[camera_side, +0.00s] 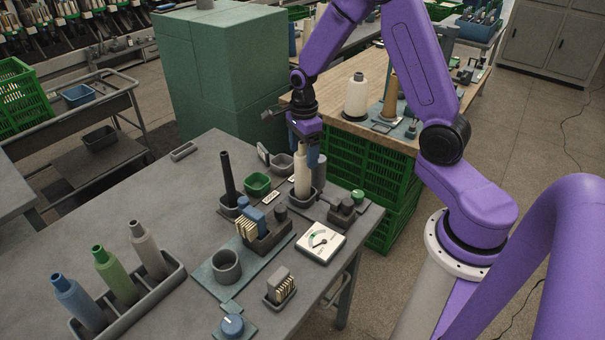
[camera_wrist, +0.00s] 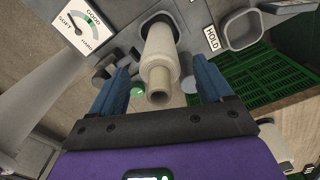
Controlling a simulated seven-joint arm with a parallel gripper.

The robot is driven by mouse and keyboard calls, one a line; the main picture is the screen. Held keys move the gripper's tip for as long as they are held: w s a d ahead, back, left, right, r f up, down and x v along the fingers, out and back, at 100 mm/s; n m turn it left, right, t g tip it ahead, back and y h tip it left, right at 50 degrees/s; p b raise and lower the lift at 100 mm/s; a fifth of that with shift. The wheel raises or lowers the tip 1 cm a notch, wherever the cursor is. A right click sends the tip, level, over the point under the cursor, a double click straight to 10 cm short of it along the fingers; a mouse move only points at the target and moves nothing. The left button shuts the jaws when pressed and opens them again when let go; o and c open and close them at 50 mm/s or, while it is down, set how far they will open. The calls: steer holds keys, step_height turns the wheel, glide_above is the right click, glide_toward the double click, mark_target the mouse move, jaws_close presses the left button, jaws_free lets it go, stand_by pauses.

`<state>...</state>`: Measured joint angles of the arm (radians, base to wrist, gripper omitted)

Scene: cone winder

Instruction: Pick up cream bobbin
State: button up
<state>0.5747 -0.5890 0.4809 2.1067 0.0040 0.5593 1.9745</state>
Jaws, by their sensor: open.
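The cream bobbin (camera_side: 302,172) stands upright in a dark holder at the right part of the grey table in the side view. In the wrist view the cream bobbin (camera_wrist: 160,62) lies between my two blue fingers, its narrow tip toward the gripper body and its far end in a dark round socket. My gripper (camera_side: 307,150) is at the bobbin's upper part, with a finger beside it. In the wrist view my gripper (camera_wrist: 162,88) is open, with gaps visible on both sides of the bobbin.
A black spindle (camera_side: 228,178), a green cup (camera_side: 257,184) and a gauge (camera_side: 320,240) stand near the bobbin. A tray (camera_side: 150,300) with blue, green and grey bobbins is at front left. A green cabinet (camera_side: 215,75) rises behind.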

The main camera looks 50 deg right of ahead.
mark_target(302, 173)
steer(key=shift+f, duration=1.3)
steer(key=c, duration=1)
steer(key=shift+r, duration=0.1)
